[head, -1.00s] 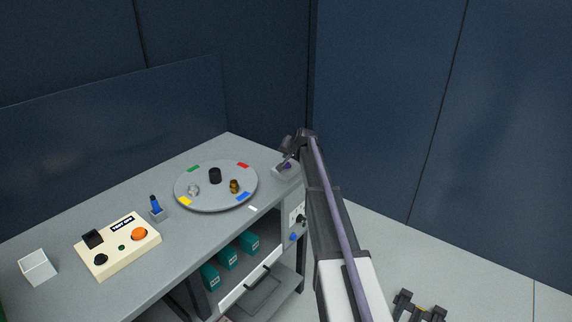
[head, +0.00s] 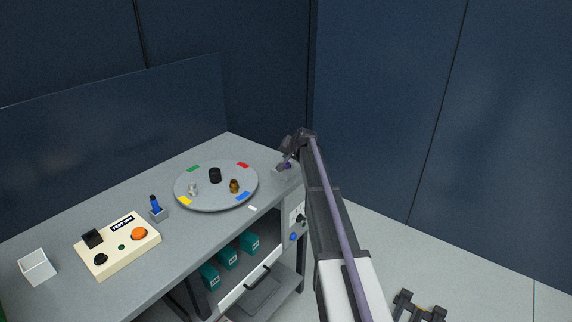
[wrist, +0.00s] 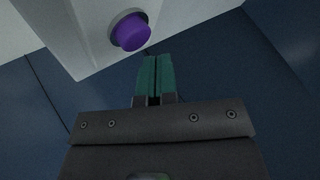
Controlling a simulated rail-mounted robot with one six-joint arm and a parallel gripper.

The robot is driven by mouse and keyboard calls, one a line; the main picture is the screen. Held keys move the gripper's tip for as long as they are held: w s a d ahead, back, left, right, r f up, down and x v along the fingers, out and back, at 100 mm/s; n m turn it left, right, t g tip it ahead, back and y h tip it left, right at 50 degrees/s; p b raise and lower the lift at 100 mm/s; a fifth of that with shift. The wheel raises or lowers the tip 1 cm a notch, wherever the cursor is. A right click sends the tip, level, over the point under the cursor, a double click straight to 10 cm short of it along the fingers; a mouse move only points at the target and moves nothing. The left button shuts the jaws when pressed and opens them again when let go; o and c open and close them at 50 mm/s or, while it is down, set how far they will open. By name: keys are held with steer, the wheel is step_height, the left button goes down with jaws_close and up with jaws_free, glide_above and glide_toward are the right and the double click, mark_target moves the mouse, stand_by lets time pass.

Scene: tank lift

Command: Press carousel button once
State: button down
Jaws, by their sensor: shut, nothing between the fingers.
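The purple round button (wrist: 132,32) sits in a dark ring on a pale box (wrist: 85,30), at the top of the wrist view. My gripper (wrist: 155,62) has its two teal fingers shut together with nothing between them. The fingertips point toward the box, just below and to the right of the button in the wrist view. I see no clear contact with the button. In the head view the button box (head: 277,170) is at the bench's right end, partly hidden by my gripper. The grey carousel (head: 215,202) lies beside it, to the left.
The carousel carries a black cylinder (head: 215,175), a brass part (head: 234,186) and a silver part (head: 193,189). A blue item in a small holder (head: 157,212), a cream control box (head: 118,246) and a white open bin (head: 37,266) stand further left. Teal boxes (head: 228,257) sit below.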

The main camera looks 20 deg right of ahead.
mark_target(287, 163)
steer(key=shift+f+b, duration=0.3)
steer(key=shift+f, duration=0.1)
steer(key=shift+f+b, duration=0.45)
steer(key=shift+b, duration=0.05)
stand_by(0.4)
stand_by(0.4)
steer(key=shift+r+p, duration=0.9)
steer(key=shift+p, duration=0.05)
step_height(287, 163, up, 5)
steer(key=p, duration=0.5)
steer(key=shift+r, duration=0.15)
steer(key=shift+f, duration=0.2)
